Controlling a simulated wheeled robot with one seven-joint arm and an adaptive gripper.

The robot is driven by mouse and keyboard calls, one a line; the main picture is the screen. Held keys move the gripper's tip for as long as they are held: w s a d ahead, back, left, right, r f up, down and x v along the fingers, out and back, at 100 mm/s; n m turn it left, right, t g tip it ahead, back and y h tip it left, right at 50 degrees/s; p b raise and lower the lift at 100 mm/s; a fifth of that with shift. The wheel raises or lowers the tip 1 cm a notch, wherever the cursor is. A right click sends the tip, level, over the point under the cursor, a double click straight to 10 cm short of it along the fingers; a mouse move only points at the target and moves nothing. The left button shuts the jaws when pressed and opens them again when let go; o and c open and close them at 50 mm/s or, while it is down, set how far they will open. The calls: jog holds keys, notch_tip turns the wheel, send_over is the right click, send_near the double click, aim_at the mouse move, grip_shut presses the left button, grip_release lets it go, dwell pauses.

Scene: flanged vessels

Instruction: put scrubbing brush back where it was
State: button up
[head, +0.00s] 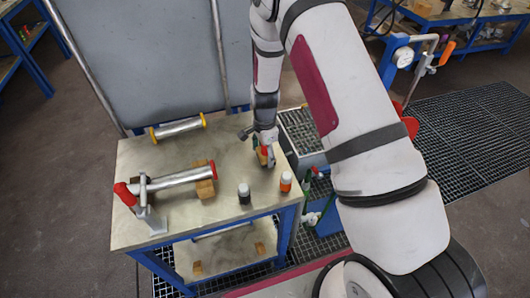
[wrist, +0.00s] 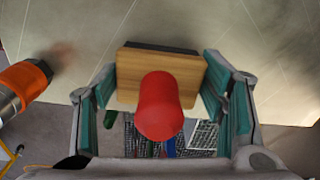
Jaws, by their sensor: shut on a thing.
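The scrubbing brush shows in the wrist view as a wooden block (wrist: 191,74) with a dark strip along its far edge and a red rounded knob nearest the camera. My gripper (wrist: 160,100) is shut on it, with a teal-padded finger at each side of the block. In the head view my gripper (head: 265,152) points down over the right part of the metal-topped table (head: 215,150), and the brush (head: 262,158) shows small and partly hidden beneath it. I cannot tell whether the brush touches the tabletop.
An orange bottle (head: 286,181) and a dark bottle with a white cap (head: 244,193) stand near the table's front right. A red-capped pipe (head: 180,180) rests on a wooden block and a clamp stand at left. A yellow-ended pipe (head: 178,128) lies behind. The table's middle is clear.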

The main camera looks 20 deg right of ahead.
jog(key=shift+f, duration=0.15)
jog(key=o, duration=1.5)
jog(key=shift+c, duration=0.2)
